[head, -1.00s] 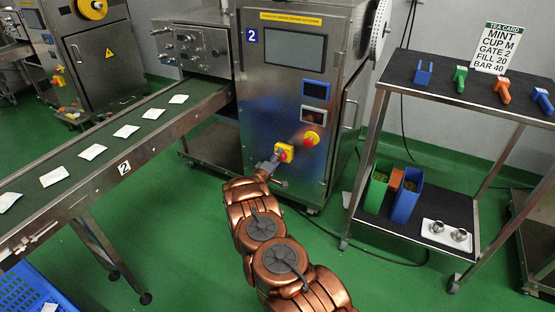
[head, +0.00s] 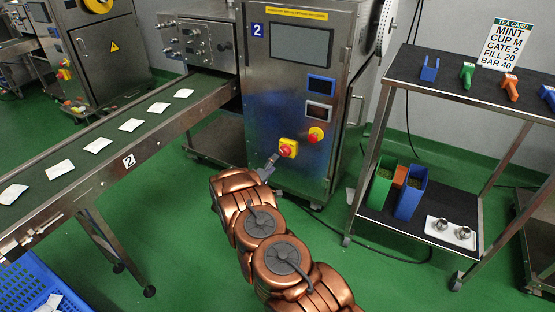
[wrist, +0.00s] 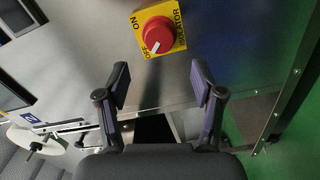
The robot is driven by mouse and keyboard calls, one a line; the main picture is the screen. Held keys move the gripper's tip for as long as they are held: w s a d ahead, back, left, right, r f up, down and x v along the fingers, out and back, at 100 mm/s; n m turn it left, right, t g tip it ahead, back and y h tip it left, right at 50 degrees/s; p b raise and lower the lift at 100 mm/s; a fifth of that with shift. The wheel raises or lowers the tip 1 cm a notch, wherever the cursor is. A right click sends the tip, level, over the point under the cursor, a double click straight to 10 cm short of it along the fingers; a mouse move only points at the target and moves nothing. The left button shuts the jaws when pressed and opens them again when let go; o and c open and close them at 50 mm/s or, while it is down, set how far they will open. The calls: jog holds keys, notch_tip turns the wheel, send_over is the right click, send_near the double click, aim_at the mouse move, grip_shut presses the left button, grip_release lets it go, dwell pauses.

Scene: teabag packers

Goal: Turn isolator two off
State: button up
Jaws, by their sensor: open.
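Isolator two (head: 288,148) is a yellow plate with a red rotary knob on the front of the steel machine marked 2 (head: 257,80). In the wrist view the red knob (wrist: 158,36) is near the top centre, and its white mark points toward the OFF lettering. ON is at the plate's upper left. My gripper (wrist: 162,85) is open and empty, with the knob beyond its fingertips and a gap between them. In the head view my gripper (head: 269,165) is just below and left of the isolator.
A red stop button on a yellow disc (head: 316,134) sits right of the isolator, below two small displays. A conveyor (head: 80,187) with several white teabags runs left. A two-shelf trolley (head: 450,90) stands right, with coloured tools and bins. Green floor lies open between.

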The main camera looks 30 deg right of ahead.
jog(key=shift+v, duration=2.05)
jog(key=shift+r, duration=0.1)
